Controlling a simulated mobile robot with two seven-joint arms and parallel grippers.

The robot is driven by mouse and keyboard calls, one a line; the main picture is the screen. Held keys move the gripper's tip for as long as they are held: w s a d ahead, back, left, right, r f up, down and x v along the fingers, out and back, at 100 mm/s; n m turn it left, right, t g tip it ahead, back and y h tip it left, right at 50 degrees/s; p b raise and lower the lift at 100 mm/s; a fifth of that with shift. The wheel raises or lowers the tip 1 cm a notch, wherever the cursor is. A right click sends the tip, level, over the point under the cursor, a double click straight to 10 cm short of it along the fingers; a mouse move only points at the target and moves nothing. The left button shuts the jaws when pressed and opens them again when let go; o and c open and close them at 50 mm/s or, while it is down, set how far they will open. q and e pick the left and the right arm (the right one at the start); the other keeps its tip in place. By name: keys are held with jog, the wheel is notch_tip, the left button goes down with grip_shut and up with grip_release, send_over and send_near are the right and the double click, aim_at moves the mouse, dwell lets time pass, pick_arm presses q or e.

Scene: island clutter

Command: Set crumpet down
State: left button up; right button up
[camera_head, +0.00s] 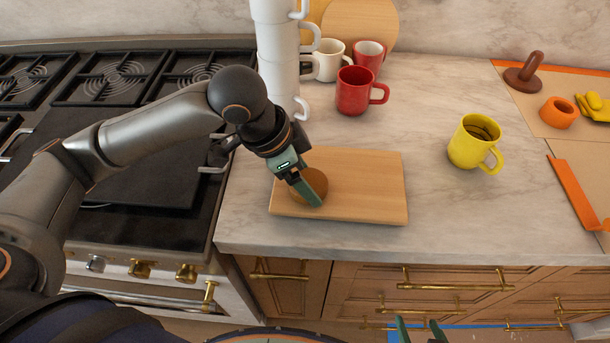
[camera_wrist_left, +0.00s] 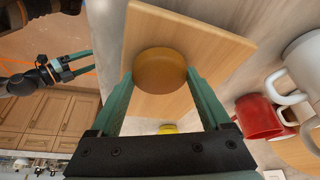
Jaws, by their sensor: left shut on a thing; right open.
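The crumpet is a round brown disc (camera_head: 301,192) at the left part of a light wooden board (camera_head: 370,190); it also shows in the left wrist view (camera_wrist_left: 160,70) with the board (camera_wrist_left: 205,48) behind it. My left gripper (camera_head: 311,190) reaches down over the board, its green fingers on either side of the crumpet and shut on it. The crumpet is on or just above the board; I cannot tell whether it touches. My right gripper (camera_head: 418,330) is at the bottom edge of the head view, open and empty, below the counter front; it also shows in the left wrist view (camera_wrist_left: 82,64).
A black stove (camera_head: 120,150) lies left of the board. Stacked white mugs (camera_head: 276,60), red mugs (camera_head: 354,90) and a white mug (camera_head: 330,58) stand behind it. A yellow mug (camera_head: 472,145) stands to the right. Marble between board and yellow mug is clear.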

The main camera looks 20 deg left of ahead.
pick_arm(q)
jog(key=shift+f, duration=0.1)
jog(key=o, duration=1.2)
jog(key=p+v, duration=0.2)
jog(key=v, duration=1)
